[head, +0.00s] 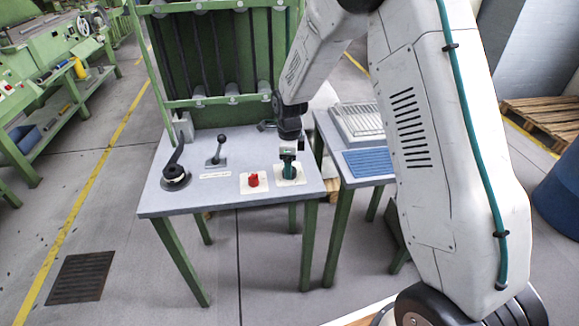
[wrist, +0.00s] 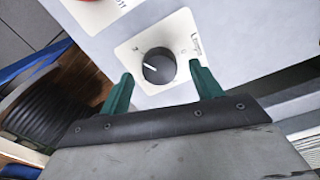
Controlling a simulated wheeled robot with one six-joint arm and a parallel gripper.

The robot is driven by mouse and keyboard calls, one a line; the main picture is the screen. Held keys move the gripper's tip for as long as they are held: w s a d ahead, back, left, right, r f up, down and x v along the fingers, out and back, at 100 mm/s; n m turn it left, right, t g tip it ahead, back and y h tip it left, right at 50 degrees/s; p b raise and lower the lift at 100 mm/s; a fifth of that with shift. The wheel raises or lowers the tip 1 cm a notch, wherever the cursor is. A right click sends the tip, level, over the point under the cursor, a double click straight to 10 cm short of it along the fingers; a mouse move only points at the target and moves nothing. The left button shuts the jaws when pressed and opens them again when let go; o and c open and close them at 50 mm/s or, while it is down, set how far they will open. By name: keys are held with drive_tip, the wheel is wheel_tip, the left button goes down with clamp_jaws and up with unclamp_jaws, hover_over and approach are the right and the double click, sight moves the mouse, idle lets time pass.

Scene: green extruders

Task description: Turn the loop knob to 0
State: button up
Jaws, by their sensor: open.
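The loop knob is a round black knob (wrist: 158,67) with a white pointer line on a white label plate in the wrist view. The pointer line points to the upper left of the picture. My gripper (wrist: 162,85) has two green fingers, spread apart. The knob lies between and just beyond the fingertips, and I see no contact. In the head view my gripper (head: 288,158) hangs over the plate (head: 291,178) at the right front of the grey table. The knob itself is hidden there. The markings on the plate are too small to read surely.
A red knob (head: 253,180) sits on its own plate just left of my gripper. A small black lever (head: 218,151) and a larger black-handled lever (head: 175,171) stand further left. A second table with a blue keyboard-like panel (head: 368,162) is close on the right.

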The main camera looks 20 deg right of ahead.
drive_tip(key=shift+f, duration=0.7)
drive_tip(key=c, duration=1)
